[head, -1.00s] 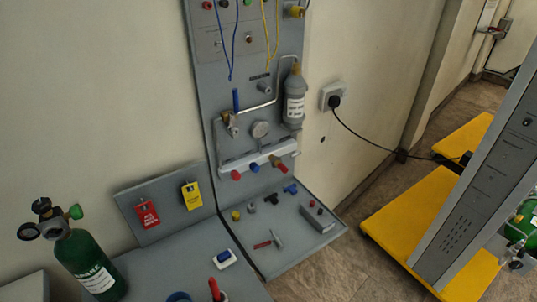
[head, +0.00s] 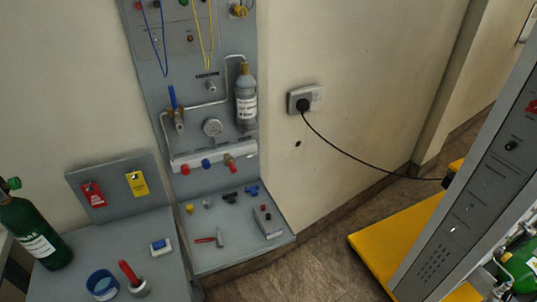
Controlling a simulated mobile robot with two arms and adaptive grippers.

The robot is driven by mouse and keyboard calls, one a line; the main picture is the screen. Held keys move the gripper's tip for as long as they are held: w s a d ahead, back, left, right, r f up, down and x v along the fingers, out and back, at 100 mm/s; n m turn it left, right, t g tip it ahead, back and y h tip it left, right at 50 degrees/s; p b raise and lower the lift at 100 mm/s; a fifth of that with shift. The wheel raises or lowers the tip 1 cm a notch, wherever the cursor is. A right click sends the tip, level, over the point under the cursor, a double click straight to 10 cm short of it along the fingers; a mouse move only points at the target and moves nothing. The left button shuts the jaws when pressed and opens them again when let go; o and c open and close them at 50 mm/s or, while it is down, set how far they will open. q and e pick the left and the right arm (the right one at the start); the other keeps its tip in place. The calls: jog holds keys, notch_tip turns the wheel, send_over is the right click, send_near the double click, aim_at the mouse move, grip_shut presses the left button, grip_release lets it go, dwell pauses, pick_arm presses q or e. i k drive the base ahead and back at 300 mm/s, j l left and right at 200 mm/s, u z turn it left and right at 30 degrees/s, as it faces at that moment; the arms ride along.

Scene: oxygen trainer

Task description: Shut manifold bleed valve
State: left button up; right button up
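A grey trainer panel (head: 148,62) stands against the wall in the left half of the head view. A pale manifold bar (head: 222,155) crosses its lower part, with a red knob (head: 185,169), a blue knob (head: 206,163) and another red knob (head: 229,158) along it. A valve with an upright blue lever (head: 172,97) sits above the bar's left end. Which of these is the bleed valve, I cannot tell. Neither of my grippers is in view.
A grey shelf (head: 240,235) below the panel holds small fittings and a red-handled tool (head: 204,240). The left bench carries a green bottle (head: 32,232), a blue ring (head: 103,284) and tags. A yellow platform (head: 385,240) and tall grey unit (head: 470,190) stand right; a cable crosses between.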

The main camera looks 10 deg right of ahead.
aim_at(251, 156)
jog(key=i+l+u, duration=0.1)
jog(key=i+l, duration=0.15)
jog(key=i+l+u, duration=0.15)
jog(key=l, duration=0.3)
jog(key=i+l+u, duration=0.1)
jog(key=i+l, duration=0.35)
jog(key=i, duration=0.2)
jog(key=i+l+u, duration=0.1)
jog(key=i, duration=0.2)
